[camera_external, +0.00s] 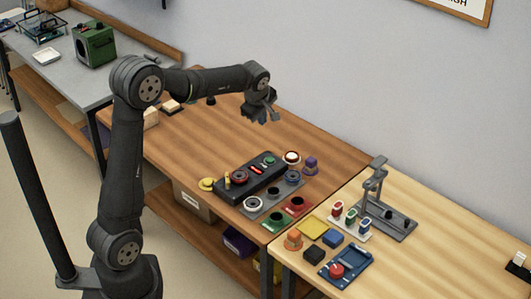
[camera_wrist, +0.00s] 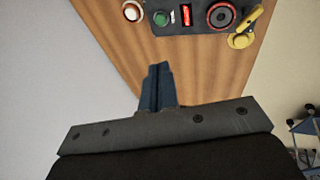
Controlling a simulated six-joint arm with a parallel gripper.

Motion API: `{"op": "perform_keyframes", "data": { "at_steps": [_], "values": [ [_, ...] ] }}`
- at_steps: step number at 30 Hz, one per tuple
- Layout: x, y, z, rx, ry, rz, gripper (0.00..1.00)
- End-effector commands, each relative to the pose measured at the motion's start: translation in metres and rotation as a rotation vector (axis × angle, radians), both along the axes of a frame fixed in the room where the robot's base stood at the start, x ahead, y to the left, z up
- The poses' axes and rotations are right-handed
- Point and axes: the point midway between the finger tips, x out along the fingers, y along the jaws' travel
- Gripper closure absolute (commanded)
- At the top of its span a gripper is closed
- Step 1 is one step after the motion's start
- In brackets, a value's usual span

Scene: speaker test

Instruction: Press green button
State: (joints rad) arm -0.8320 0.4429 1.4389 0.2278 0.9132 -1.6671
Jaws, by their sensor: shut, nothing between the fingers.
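The green button (camera_external: 269,160) sits at the far end of a dark control box (camera_external: 247,187) on the brown wooden table. It also shows near the top edge of the wrist view as a small green cap (camera_wrist: 161,18). A red rocker switch (camera_wrist: 186,15) and a round red-ringed part (camera_wrist: 221,15) share the box. My gripper (camera_external: 266,118) is above the table, up and behind the box, apart from it. In the wrist view its fingers (camera_wrist: 158,68) are together and empty, pointing towards the box.
A white-topped round button (camera_external: 292,156) and a purple knob (camera_external: 311,165) stand beside the box. Several coloured buttons, including a green-based one (camera_external: 277,220), lie in front. A grey stand (camera_external: 376,195) is on the lighter table. The brown table (camera_external: 190,142) left of the box is mostly clear.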

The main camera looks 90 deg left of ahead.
Motion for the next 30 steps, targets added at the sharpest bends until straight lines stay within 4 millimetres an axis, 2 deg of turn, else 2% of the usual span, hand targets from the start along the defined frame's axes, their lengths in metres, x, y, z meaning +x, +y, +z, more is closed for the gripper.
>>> {"op": "perform_keyframes", "data": {
  "at_steps": [7,11,22,30],
  "values": [
    [0.0,0.0,-0.001,-0.003,-0.002,0.0,1.0],
    [0.002,0.001,-0.009,-0.033,-0.027,-0.006,1.0],
    [0.022,0.016,-0.063,-0.217,-0.296,-0.018,1.0],
    [0.027,0.049,-0.09,-0.259,-0.531,0.042,1.0]
  ]
}}
